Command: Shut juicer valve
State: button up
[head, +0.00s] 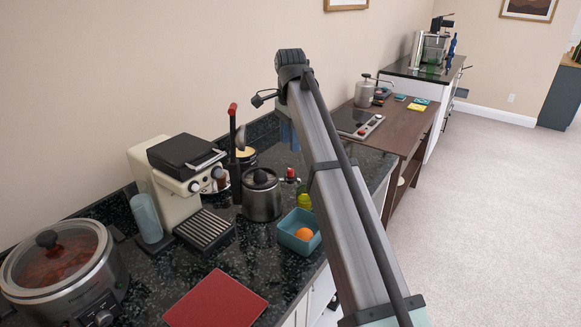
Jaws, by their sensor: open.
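A metal canister (262,197) with a black lid stands on the dark counter, left of my arm. A small red-topped fitting (291,174) shows at its right side; I cannot tell whether it is the juicer's valve or how it is set. Behind the canister stands a dark press-like device with an upright red-tipped lever (233,110). Which of these is the juicer is unclear. My arm rises from the lower right to a bend above the counter. Its far part mostly goes behind the near link, and no jaws or fingertips can be made out.
A cream espresso machine (171,178), a slow cooker (62,267) and a red board (216,301) are on the counter. A blue bowl (291,242) holding an orange sits near the front edge. A brown table (415,117) and another appliance (431,48) stand farther back. Open carpet lies right.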

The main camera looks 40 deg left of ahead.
aim_at(290, 169)
notch_tip(290, 169, down, 9)
jog(key=shift+f, duration=0.15)
dwell(0.4)
grip_shut()
dwell(0.3)
